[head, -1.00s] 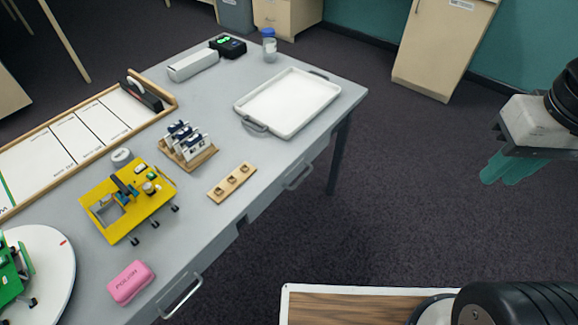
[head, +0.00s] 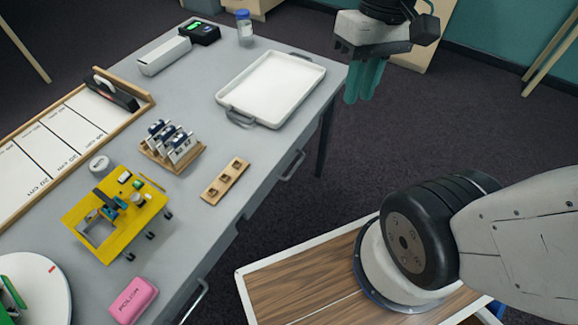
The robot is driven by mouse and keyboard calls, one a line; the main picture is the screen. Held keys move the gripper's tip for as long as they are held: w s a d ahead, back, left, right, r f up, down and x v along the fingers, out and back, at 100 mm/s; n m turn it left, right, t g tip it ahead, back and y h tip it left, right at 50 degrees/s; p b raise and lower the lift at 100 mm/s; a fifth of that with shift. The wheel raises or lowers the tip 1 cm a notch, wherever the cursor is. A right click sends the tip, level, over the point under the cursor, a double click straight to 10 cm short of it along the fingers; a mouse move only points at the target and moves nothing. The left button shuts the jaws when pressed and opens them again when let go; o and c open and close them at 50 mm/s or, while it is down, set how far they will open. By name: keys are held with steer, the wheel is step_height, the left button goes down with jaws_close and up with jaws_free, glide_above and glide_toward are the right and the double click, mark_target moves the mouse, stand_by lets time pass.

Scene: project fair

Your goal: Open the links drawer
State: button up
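The grey table has two drawer fronts along its near right side. One has a bar handle (head: 292,165) below the white tray, and the other has a bar handle (head: 194,302) near the bottom of the view. Both drawers look shut. No label is readable on either, so I cannot tell which is the links drawer. My gripper (head: 363,86) has teal fingers pointing down, in the air right of the table's far corner. It touches neither handle. The fingers look close together and nothing shows between them, but their gap is unclear.
The table (head: 215,120) carries a white tray (head: 272,88), a wooden rack (head: 170,150), a wooden strip with holes (head: 225,182), a yellow board (head: 112,215) and a pink block (head: 132,301).

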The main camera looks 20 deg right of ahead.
steer(key=w+d+f+n+g+y, duration=0.2)
steer(key=w+f+g+y, duration=0.3)
steer(key=w+f+y, duration=0.85)
steer(key=m+t+y, duration=0.3)
steer(key=t+y, duration=0.2)
steer(key=t, duration=0.4)
glide_toward(295, 166)
steer(key=f+x, duration=0.1)
steer(key=x, duration=0.2)
steer(key=shift+h, duration=0.25)
steer(key=x, duration=0.7)
steer(key=shift+s+r, duration=0.1)
steer(key=shift+r, duration=0.25)
jaws_close()
